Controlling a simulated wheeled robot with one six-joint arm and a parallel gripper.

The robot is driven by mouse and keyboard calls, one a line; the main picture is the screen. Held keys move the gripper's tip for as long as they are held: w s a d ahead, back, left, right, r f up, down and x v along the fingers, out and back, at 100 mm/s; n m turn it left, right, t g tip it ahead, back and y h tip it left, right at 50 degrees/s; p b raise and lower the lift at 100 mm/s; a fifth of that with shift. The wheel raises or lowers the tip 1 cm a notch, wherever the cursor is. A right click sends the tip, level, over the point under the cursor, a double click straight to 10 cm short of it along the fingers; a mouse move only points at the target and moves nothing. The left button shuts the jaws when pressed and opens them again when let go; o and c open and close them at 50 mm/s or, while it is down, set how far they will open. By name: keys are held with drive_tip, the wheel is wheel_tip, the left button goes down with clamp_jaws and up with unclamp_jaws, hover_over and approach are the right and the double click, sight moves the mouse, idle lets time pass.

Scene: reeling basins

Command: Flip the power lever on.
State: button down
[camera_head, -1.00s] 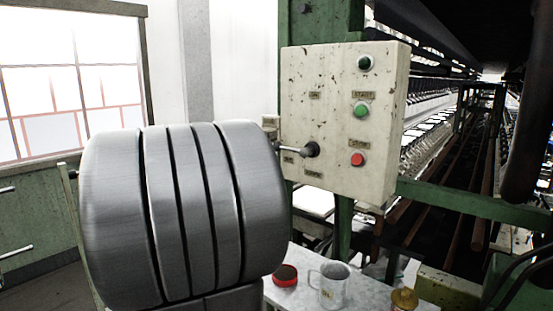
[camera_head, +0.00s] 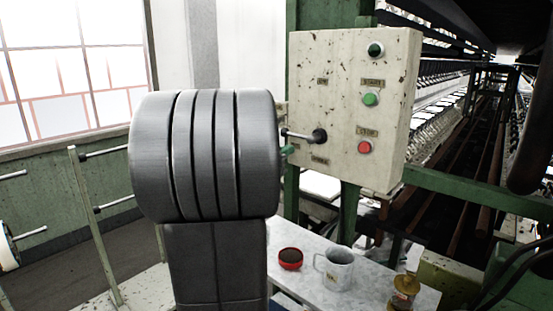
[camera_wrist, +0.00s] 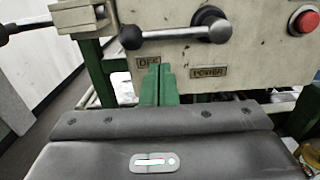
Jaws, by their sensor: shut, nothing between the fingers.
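The power lever (camera_head: 300,135) is on the front of a worn cream control box (camera_head: 345,110). Its shaft points left from a dark hub toward the OFF label, nearly level. In the wrist view the lever (camera_wrist: 170,35) ends in a dark ball knob at left, above the OFF and POWER labels. My gripper (camera_wrist: 159,72) has green fingers pressed together, empty, just below the shaft and right of the knob in that view. In the head view my gripper (camera_head: 289,149) shows as a small green tip below the lever's left end. Whether it touches the lever I cannot tell.
A green start button (camera_head: 370,99) and a red stop button (camera_head: 365,147) sit right of the lever. Below is a table (camera_head: 385,272) with a mug (camera_head: 337,270), a red tin (camera_head: 290,259) and a brass-coloured object (camera_head: 404,290). Green machine frames stand at right.

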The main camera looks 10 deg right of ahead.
drive_tip(key=shift+w+d+r, duration=0.1)
drive_tip(key=shift+r, duration=0.75)
drive_tip(key=shift+r+m+b, duration=0.35)
drive_tip(key=shift+m+b, duration=0.45)
drive_tip(key=s+d+r+m+b, duration=0.1)
drive_tip(key=r+m+b, duration=0.2)
drive_tip(key=m+b, duration=0.4)
drive_tip(key=s+d+r+m+g+b, duration=0.1)
drive_tip(key=r+m+b, duration=0.3)
drive_tip(key=m+b, duration=0.4)
drive_tip(key=shift+s+d+r+m, duration=0.3)
drive_tip(key=shift+s+m, duration=0.45)
drive_tip(key=shift+m, duration=0.45)
